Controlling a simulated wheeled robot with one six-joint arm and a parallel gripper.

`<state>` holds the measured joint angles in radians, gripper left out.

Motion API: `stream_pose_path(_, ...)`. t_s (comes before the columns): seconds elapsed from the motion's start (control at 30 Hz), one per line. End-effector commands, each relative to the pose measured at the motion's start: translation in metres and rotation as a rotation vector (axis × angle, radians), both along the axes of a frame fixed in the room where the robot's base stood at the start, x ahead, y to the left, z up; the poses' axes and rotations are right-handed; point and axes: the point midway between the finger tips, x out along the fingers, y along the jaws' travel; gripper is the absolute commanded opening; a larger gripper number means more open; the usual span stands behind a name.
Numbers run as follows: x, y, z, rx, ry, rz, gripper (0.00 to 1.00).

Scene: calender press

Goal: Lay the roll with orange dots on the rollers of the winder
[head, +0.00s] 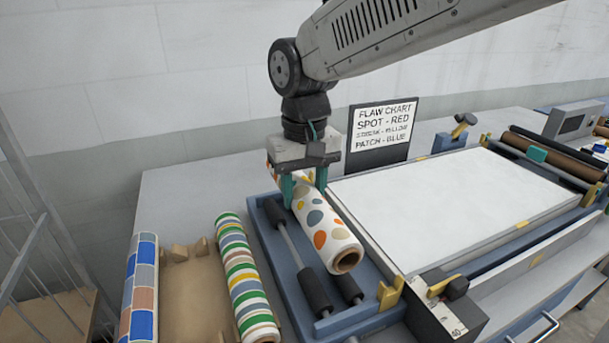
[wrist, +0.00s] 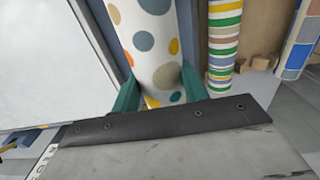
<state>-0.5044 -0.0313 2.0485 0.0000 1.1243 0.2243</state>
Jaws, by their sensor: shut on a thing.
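The white roll with orange, grey, teal and tan dots (head: 322,230) is between the teal fingers of my gripper (head: 304,188), which is shut on it near its far end. It also shows in the wrist view (wrist: 148,45) between both fingers (wrist: 160,92). The roll lies lengthwise over the blue-framed winder (head: 262,238), in line with its dark rollers (head: 315,290). I cannot tell whether it touches the rollers. Part of the right-hand roller is hidden under the roll.
A striped roll (head: 243,275) and a blue-tan checked roll (head: 140,290) lie left of the winder on a tan cradle (head: 190,290). A white sheet bed (head: 450,205) is at right. A flaw chart sign (head: 380,130) stands behind. Yellow clamps (head: 390,294) edge the bed.

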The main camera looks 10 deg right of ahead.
Motion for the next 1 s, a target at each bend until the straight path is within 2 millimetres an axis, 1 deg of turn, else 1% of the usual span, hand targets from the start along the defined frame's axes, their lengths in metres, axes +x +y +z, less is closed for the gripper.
stream_pose_path(0.3,-0.001,0.0,-0.033,-0.002,0.003,0.0,0.12)
stream_pose_path(0.6,0.0,0.0,-0.058,-0.001,0.002,0.0,0.12)
stream_pose_path(0.8,0.0,0.0,-0.066,0.0,-0.001,0.0,0.12)
stream_pose_path(1.0,0.0,0.0,-0.067,0.0,-0.001,0.0,0.12)
